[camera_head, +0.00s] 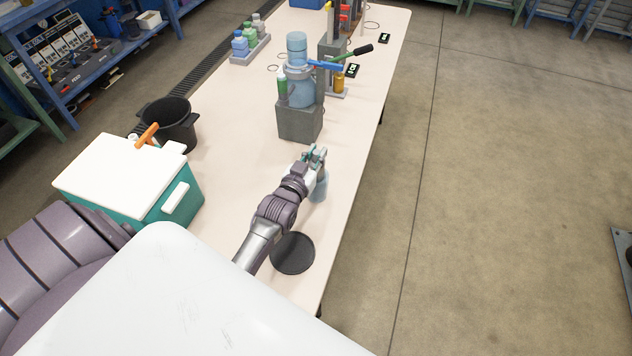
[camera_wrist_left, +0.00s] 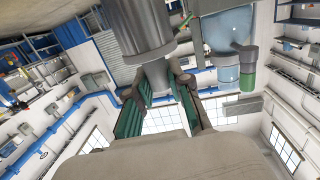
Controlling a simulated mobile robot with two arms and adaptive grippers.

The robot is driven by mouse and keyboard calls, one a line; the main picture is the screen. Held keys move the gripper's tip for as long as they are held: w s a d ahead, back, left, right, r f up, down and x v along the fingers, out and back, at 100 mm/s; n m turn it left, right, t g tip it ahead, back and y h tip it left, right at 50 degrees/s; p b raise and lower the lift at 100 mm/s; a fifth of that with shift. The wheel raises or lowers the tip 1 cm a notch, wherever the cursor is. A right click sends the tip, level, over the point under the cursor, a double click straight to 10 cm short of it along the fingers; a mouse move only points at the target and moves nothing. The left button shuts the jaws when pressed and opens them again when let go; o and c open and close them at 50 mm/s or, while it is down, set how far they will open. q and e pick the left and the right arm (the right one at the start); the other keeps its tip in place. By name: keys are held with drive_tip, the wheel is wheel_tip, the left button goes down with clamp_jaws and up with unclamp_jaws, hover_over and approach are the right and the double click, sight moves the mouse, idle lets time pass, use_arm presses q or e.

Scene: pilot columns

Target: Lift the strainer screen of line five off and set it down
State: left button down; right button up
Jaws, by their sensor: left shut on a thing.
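My left gripper (camera_head: 316,156) is over the table, in front of the nearest column. In the left wrist view its green-padded fingers (camera_wrist_left: 160,108) are shut on the narrow neck of a grey metal cylinder, which I take to be the strainer screen (camera_wrist_left: 143,28). In the head view a blue-grey cylinder (camera_head: 319,188) shows below the gripper, partly hidden by it. I cannot tell whether it touches the table. The nearest column (camera_head: 301,88) has a clear blue body, a blue handle and a grey block base. My right gripper is not in view.
A flat black disc (camera_head: 292,254) lies on the table (camera_head: 235,115) near the gripper. A teal cooler with a white lid (camera_head: 125,175) and a black bucket (camera_head: 170,123) stand at the left. A bottle rack (camera_head: 250,49) and further columns stand farther back.

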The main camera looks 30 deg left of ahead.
use_arm(q)
drive_tip(key=shift+r+p, duration=1.85)
drive_tip(key=shift+r, duration=0.25)
